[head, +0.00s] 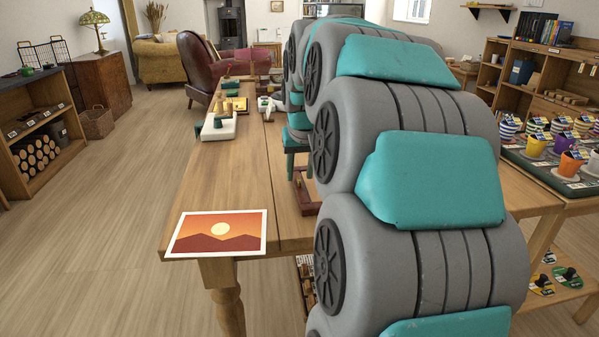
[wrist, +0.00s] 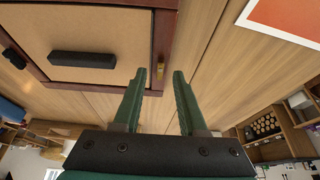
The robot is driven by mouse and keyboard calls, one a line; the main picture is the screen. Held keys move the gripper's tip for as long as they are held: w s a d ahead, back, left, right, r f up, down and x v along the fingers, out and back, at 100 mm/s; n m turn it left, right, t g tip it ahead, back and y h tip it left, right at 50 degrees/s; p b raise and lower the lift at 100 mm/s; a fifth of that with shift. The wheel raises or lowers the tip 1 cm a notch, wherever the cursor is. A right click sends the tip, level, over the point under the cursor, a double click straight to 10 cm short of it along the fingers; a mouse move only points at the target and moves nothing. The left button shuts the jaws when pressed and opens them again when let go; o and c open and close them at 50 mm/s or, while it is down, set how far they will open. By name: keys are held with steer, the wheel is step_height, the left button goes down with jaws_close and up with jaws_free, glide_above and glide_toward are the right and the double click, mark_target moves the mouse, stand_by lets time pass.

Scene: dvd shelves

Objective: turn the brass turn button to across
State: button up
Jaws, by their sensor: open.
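The brass turn button (wrist: 160,71) shows in the wrist view as a small yellow piece on the right rail of a dark red wooden frame (wrist: 162,40). It looks lengthwise along that rail. My gripper (wrist: 159,76) is open, with one green finger to each side of the button in the picture. Whether the fingers are down at its height I cannot tell. The frame holds a tan backing panel (wrist: 120,25) with a black bar (wrist: 82,59) on it.
The frame lies on a wooden table (head: 245,180). A sunset print (head: 195,240) lies at the table's near left corner. A table with colourful pots (head: 570,163) is at the right.

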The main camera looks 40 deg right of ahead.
steer(key=shift+w+f, duration=0.15)
steer(key=shift+f, duration=0.45)
jaws_close()
